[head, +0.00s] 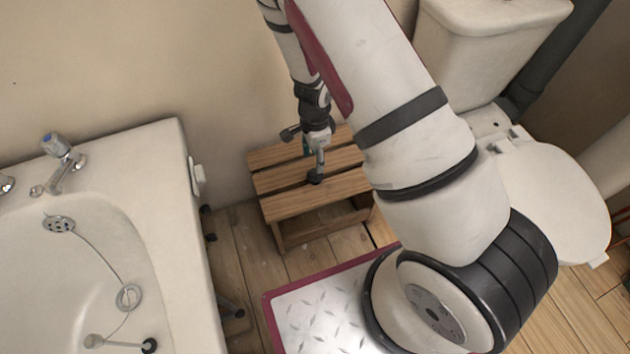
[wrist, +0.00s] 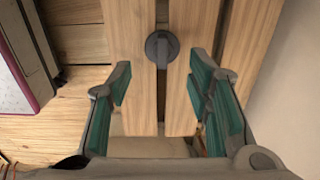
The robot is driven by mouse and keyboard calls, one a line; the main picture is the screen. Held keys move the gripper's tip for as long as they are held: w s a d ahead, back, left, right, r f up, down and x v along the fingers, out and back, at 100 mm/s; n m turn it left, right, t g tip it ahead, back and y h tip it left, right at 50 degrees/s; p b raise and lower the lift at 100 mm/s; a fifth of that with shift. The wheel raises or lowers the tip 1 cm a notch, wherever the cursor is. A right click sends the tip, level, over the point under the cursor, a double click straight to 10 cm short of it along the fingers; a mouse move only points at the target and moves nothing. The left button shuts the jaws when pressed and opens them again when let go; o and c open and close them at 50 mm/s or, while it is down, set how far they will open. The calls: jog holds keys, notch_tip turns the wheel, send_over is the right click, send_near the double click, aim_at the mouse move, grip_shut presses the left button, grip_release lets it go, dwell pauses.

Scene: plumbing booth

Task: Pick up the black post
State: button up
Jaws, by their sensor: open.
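The black post (wrist: 162,46) is a small dark round-ended piece on the slats of the wooden stool (head: 318,196). In the head view it shows as a dark spot (head: 316,177) just below my gripper (head: 318,158). In the wrist view, my gripper (wrist: 161,82) is open, with green-padded fingers on either side and nothing between them. The post lies beyond the fingertips, near the middle between them, and apart from both. The viewing angle leaves its full height and lower part unclear.
A white bathtub (head: 178,255) stands to the left of the stool, and a toilet (head: 555,195) is at the right. The wall (head: 130,60) is close behind the stool. Bare plank floor (head: 243,262) shows between tub and stool.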

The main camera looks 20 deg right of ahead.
aim_at(315, 180)
jog(key=shift+w+d+f+b, duration=0.1)
jog(key=shift+f+b, duration=0.95)
jog(key=shift+f, duration=0.9)
jog(key=shift+w+f+b, duration=0.1)
jog(key=shift+f+b, duration=0.9)
jog(key=shift+f, duration=0.95)
jog(key=c, duration=0.9)
